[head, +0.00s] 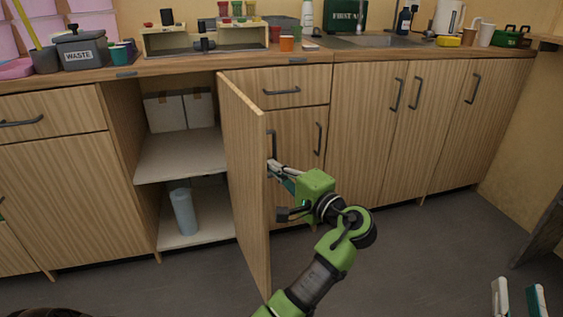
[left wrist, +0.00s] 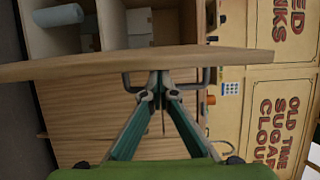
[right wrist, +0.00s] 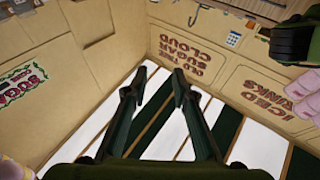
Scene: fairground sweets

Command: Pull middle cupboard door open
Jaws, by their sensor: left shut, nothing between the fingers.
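The middle cupboard door (head: 246,185) stands swung far out from the counter, its edge toward me. Its dark bar handle (head: 271,143) is on the right-hand face; it also shows in the left wrist view (left wrist: 207,80). My left gripper (head: 270,168) is at this handle, its fingers shut with nothing between them. In the left wrist view its fingertips (left wrist: 161,76) meet close to the door, between the handle's two ends; whether they touch is unclear. My right gripper (head: 518,294) is open and empty at the lower right, away from the cupboard; its fingers also show in the right wrist view (right wrist: 155,90).
Other doors (head: 372,130) to the right are shut. The worktop holds a grey waste bin (head: 82,53) and a sink. Floor right of my left arm is clear.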

